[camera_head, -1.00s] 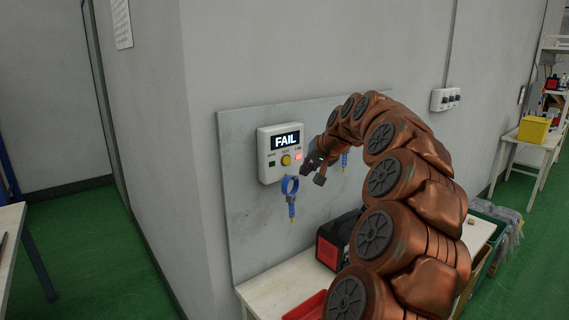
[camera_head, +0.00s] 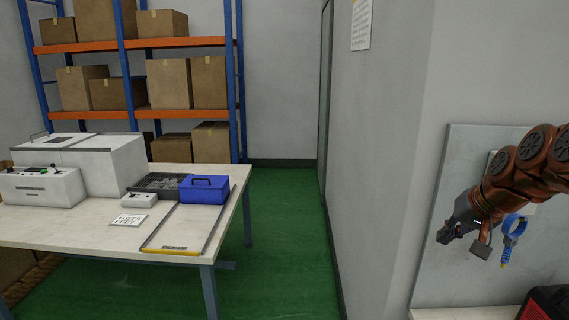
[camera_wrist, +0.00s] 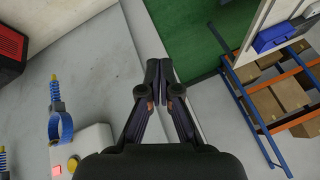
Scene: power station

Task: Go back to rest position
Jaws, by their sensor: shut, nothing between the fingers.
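My gripper (camera_head: 464,240) is at the right of the head view, in front of the grey wall panel (camera_head: 460,180). In the wrist view my gripper (camera_wrist: 158,68) is shut, with its fingertips together and nothing between them. A blue ring-shaped tool (camera_head: 513,236) hangs on the panel just right of my gripper; it also shows in the wrist view (camera_wrist: 60,125). The white tester box (camera_wrist: 85,148), with a red lit button, is at the lower left of the wrist view. In the head view my arm hides most of the box.
A table (camera_head: 90,239) at the left holds a white machine (camera_head: 103,162) and a blue case (camera_head: 204,189). Shelves (camera_head: 143,113) with cardboard boxes stand behind it. Green floor (camera_head: 285,230) is clear between table and wall. A black and red case (camera_head: 546,303) is at the lower right.

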